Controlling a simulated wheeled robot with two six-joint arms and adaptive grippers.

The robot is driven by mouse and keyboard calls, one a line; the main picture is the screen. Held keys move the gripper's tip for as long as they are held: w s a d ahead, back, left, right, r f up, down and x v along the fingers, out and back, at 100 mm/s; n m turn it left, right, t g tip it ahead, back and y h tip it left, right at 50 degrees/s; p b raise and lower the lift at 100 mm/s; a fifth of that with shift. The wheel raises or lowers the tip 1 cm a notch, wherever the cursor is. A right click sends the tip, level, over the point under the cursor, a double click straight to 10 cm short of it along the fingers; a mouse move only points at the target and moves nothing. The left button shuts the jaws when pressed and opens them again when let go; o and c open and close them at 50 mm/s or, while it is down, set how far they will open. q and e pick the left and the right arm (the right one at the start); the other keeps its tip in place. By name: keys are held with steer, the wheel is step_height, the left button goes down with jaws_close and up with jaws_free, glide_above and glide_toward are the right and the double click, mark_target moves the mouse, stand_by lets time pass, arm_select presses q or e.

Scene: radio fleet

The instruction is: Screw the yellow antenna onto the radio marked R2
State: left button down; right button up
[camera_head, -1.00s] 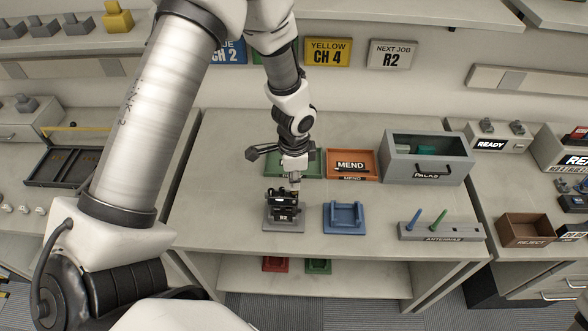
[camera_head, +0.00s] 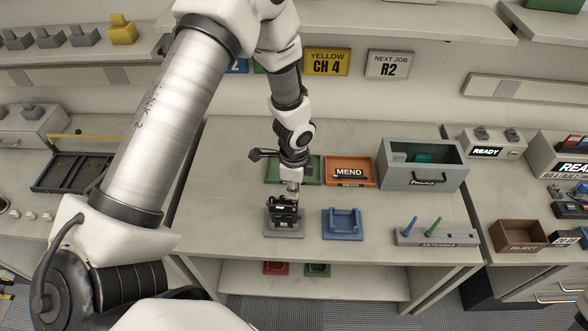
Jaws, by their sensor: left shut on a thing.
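A black radio (camera_head: 283,211) stands in a grey cradle (camera_head: 284,234) on the middle table; any marking on it is too small to read. My left gripper (camera_head: 294,188) is over the radio's right top, pointing down, shut on a thin piece. A small yellowish bit, taken as the yellow antenna (camera_head: 297,201), shows just below the fingers. I cannot tell whether it touches or sits in the radio. The antenna rack (camera_head: 436,237) at the right holds a blue and a green antenna. My right gripper is not in view.
An empty blue cradle (camera_head: 342,225) stands right of the radio. Behind are a green tray (camera_head: 274,174), an orange MEND tray (camera_head: 349,173) and a grey bin (camera_head: 422,179). A brown REJECT box (camera_head: 519,235) is at right. Wall signs read "YELLOW CH 4" and "NEXT JOB R2" (camera_head: 389,65).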

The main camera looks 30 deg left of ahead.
arm_select(q)
steer(key=shift+r+m+p, duration=0.1)
steer(key=shift+m+p, duration=0.4)
steer(key=shift+p, duration=0.05)
steer(key=c, duration=1.2)
jaws_free()
steer(key=shift+w+f, duration=0.1)
steer(key=shift+f, duration=0.1)
steer(key=shift+o, duration=0.2)
steer(key=shift+r, duration=0.1)
step_height(320, 180, up, 12)
steer(key=shift+f, duration=0.1)
